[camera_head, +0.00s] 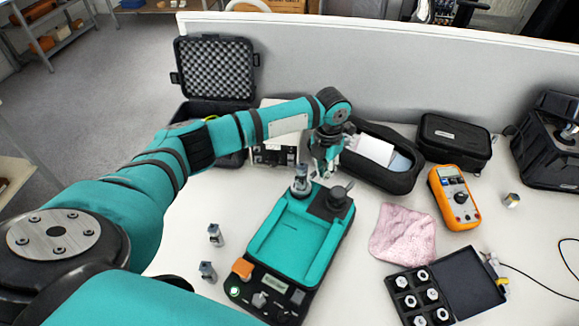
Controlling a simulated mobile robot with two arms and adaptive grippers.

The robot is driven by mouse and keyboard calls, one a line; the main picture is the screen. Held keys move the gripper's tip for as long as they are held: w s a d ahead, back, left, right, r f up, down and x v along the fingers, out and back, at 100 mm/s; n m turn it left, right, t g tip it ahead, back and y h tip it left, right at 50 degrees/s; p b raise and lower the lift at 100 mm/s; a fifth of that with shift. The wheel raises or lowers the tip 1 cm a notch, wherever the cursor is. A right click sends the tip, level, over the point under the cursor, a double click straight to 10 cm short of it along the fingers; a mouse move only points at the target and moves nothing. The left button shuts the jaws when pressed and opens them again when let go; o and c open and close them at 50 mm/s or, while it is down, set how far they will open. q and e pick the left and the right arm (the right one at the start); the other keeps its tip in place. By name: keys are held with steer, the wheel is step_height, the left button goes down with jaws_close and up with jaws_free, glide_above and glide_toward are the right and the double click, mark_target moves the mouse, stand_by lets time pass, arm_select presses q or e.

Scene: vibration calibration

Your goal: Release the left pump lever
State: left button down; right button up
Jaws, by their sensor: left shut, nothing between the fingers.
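The teal and black calibration unit (296,240) stands on the white table in the middle of the view. A grey upright fitting (301,181) is at its back left corner, and a dark round knob (337,198) is at its back right. I cannot tell for certain which part is the left pump lever. My left gripper (322,174) is shut and empty. It points down behind the unit's back edge, between the fitting and the knob in the picture; I cannot tell whether it touches either. My right gripper is not in view.
Small metal fittings (215,235) stand left of the unit. A pink cloth (403,235), an orange multimeter (454,197) and a black case of hex adapters (466,284) lie to the right. An open black case (378,178) and a partition (400,70) are behind.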

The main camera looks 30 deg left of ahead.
arm_select(q)
steer(key=a+n, duration=0.1)
steer(key=a+n+b, duration=0.1)
steer(key=n, duration=0.1)
steer(key=shift+w, duration=0.4)
steer(key=s+a+n+p, duration=0.2)
steer(key=a+n+p, duration=0.5)
steer(key=n, duration=0.5)
step_height(320, 180, up, 7)
steer(key=p, duration=0.7)
steer(key=shift+s+d+p, duration=0.15)
steer(key=shift+d+p, duration=0.15)
steer(key=shift+d, duration=0.05)
